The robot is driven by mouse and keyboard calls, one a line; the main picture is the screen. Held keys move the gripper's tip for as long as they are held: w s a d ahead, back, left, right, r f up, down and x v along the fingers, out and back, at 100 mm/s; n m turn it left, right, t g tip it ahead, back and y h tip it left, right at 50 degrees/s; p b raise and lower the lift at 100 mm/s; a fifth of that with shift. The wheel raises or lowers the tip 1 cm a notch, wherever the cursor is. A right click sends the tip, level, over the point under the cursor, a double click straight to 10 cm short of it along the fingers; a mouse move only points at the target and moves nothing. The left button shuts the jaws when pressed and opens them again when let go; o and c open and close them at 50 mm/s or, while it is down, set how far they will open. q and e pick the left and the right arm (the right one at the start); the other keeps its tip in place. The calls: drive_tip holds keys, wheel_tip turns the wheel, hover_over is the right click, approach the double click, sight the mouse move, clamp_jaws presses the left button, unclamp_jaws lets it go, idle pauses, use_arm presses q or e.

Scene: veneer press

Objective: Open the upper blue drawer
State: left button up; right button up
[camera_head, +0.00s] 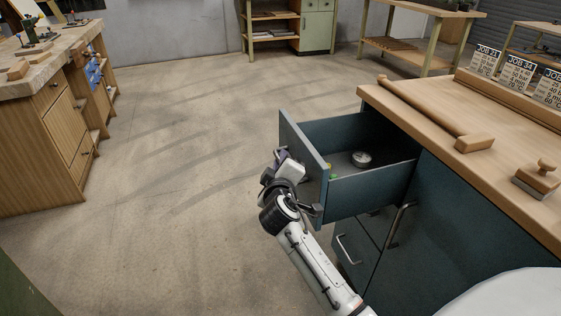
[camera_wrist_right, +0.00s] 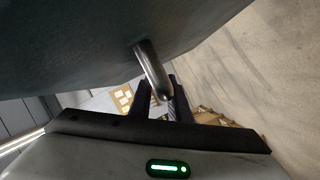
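The upper blue drawer (camera_head: 366,187) is pulled well out of the blue cabinet under the wooden worktop, and its inside shows in the head view. Its front panel (camera_head: 304,165) faces left. My right gripper (camera_head: 280,158) is at the outer side of this front. In the right wrist view, the grey bar handle (camera_wrist_right: 152,72) runs between the two dark fingertips (camera_wrist_right: 161,98), which appear closed on it. The drawer front fills the top of that view. My left gripper is not in view.
A round metal tin (camera_head: 361,158) lies in the drawer. Lower cabinet fronts have bar handles (camera_head: 348,250). The worktop (camera_head: 460,105) carries a wooden bar tool, a block with a knob (camera_head: 539,178) and job cards. The floor (camera_head: 180,200) to the left is clear up to a workbench (camera_head: 50,120).

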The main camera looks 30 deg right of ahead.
drive_tip(key=shift+o, duration=1.1)
wheel_tip(320, 180, up, 10)
drive_tip(key=p, duration=0.2)
drive_tip(key=shift+f+p, duration=0.1)
drive_tip(key=shift+p, duration=0.25)
drive_tip(key=shift+r, duration=0.2)
